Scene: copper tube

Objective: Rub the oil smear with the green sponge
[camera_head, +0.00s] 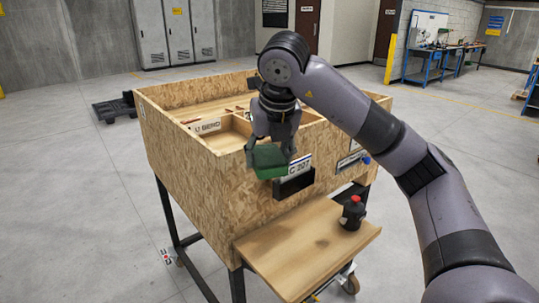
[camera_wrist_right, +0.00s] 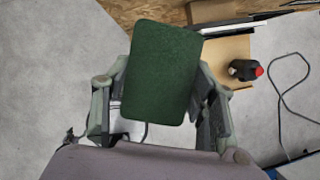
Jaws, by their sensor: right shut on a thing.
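My right gripper (camera_head: 270,152) is shut on the green sponge (camera_head: 269,165). It holds the sponge in the air beside the front of the wooden crate, above the low wooden shelf (camera_head: 290,262). In the right wrist view the sponge (camera_wrist_right: 162,72) is a dark green block between the two fingers and hides part of what lies behind it. I cannot make out the oil smear for sure; a faint darker patch (camera_head: 321,243) shows on the shelf. My left gripper is not in view.
A dark bottle with a red cap (camera_head: 353,213) stands on the shelf's right side; it also shows in the right wrist view (camera_wrist_right: 245,70). The chipboard crate (camera_head: 205,190) with compartments stands behind the sponge. A black label holder (camera_head: 294,184) juts from its front.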

